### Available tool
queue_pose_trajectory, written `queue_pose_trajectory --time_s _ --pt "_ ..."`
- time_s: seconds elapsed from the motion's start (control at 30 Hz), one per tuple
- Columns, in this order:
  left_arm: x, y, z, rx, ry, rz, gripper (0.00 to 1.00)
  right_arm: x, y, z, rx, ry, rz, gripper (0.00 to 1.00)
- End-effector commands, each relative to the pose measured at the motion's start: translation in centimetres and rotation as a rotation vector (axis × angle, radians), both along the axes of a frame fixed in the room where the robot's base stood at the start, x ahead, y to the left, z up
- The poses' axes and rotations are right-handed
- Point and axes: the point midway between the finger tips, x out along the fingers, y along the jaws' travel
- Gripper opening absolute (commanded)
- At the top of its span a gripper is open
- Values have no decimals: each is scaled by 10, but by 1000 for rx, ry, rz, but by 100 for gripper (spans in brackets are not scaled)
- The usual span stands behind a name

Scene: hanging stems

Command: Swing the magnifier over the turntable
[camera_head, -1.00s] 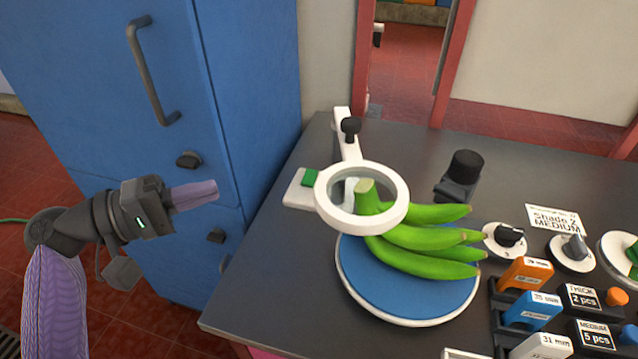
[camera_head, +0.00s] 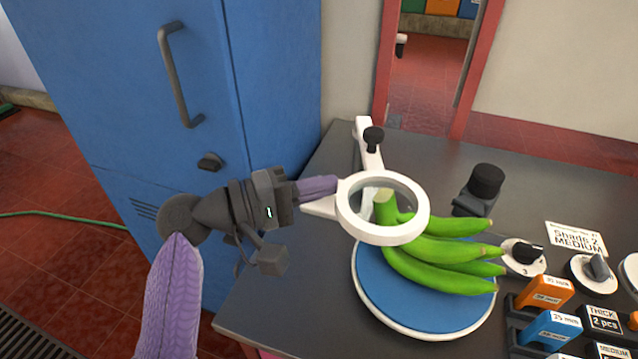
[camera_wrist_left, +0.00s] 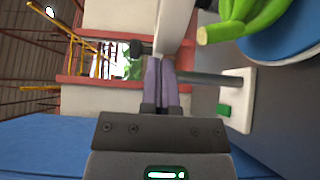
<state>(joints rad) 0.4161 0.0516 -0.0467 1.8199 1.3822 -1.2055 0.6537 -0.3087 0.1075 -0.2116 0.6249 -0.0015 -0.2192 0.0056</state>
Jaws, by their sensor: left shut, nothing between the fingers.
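The magnifier (camera_head: 347,213) is a white ring on a white arm with a black knob (camera_head: 374,138). In the head view its ring overlaps the stem end of the green bananas (camera_head: 440,250), which lie on the blue turntable (camera_head: 392,290). My left gripper (camera_head: 334,187) is shut and empty, its purple fingertips at the left side of the ring. In the left wrist view the fingers (camera_wrist_left: 160,85) point at the white magnifier arm (camera_wrist_left: 172,28); I cannot tell whether they touch it. My right gripper is not in view.
A blue cabinet (camera_head: 115,90) stands left of the dark table (camera_head: 310,285). A black cylinder device (camera_head: 484,185) stands behind the bananas. Dials, an orange block (camera_head: 545,292) and a blue block (camera_head: 549,329) crowd the right side.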

Motion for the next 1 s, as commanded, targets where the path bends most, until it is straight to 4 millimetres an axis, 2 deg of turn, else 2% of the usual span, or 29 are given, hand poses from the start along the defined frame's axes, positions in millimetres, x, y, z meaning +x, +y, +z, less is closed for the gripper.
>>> queue_pose_trajectory --time_s 0.23,0.37,0.7,1.0 --pt "-1 -1 1 0 1 7 0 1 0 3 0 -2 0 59" --pt "-4 -7 3 -1 1 42 0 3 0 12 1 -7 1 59" --pt "-15 -45 6 -2 0 261 0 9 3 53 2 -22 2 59" --pt "-16 -76 1 1 -1 274 0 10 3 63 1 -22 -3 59"
